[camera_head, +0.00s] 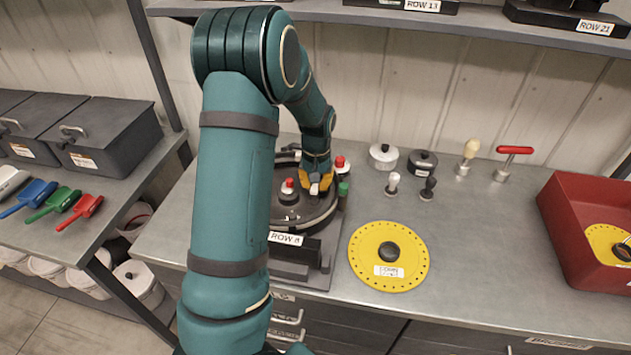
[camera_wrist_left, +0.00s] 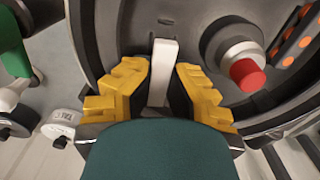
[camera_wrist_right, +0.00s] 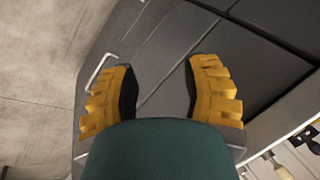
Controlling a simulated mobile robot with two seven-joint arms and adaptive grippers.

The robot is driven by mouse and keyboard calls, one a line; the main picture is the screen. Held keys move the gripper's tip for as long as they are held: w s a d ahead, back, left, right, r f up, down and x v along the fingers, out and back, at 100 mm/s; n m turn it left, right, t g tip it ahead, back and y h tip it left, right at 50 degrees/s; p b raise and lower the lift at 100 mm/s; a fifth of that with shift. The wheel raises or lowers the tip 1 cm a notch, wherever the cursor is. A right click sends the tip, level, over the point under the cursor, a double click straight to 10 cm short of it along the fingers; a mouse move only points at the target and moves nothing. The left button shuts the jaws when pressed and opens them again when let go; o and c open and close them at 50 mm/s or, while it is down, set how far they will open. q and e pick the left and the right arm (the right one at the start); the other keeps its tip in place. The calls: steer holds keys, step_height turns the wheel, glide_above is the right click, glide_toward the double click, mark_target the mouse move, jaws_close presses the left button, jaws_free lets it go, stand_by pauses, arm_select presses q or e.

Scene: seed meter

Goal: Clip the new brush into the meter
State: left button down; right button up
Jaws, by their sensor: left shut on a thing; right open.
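The meter (camera_head: 304,222) is a round dark housing marked ROW 8, open at the top, on a stand at the bench's front left. My left gripper (camera_head: 315,188) is inside its right part, yellow fingers pointing down. It is shut on a pale, narrow piece (camera_wrist_left: 163,62), seemingly the brush, in the left wrist view. The piece's far end is by the meter's dark inner wall; I cannot tell whether it is seated. A red-tipped knob (camera_wrist_left: 247,75) stands right of the fingers there. My right gripper (camera_wrist_right: 161,90) is open and empty. My left arm hides the meter's left side.
A yellow seed disc (camera_head: 375,274) lies right of the meter. Knobs and a red T-handle tool (camera_head: 514,152) stand behind it. A red tray (camera_head: 570,235) is at the right. Dark cases (camera_head: 105,135) and scoops (camera_head: 55,203) are on the left bench.

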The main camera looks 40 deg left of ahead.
arm_select(q)
steer(key=shift+s+d+f+g, duration=0.2)
steer(key=shift+s+f+g, duration=0.1)
steer(key=shift+f, duration=0.1)
steer(key=shift+s+a+f, duration=0.1)
steer(key=shift+s+f, duration=0.15)
steer(key=shift+f, duration=0.2)
stand_by(0.7)
steer(key=shift+w+a+f, duration=0.25)
steer(key=shift+w+f, duration=0.05)
steer(key=shift+w, duration=0.1)
steer(key=shift+d+r, duration=0.15)
steer(key=shift+r, duration=0.1)
steer(key=shift+w, duration=0.1)
steer(key=shift+b, duration=0.35)
steer(key=shift+w+d+r+p, duration=0.1)
steer(key=shift+w+r+p, duration=0.05)
steer(key=shift+r+p, duration=0.15)
stand_by(0.5)
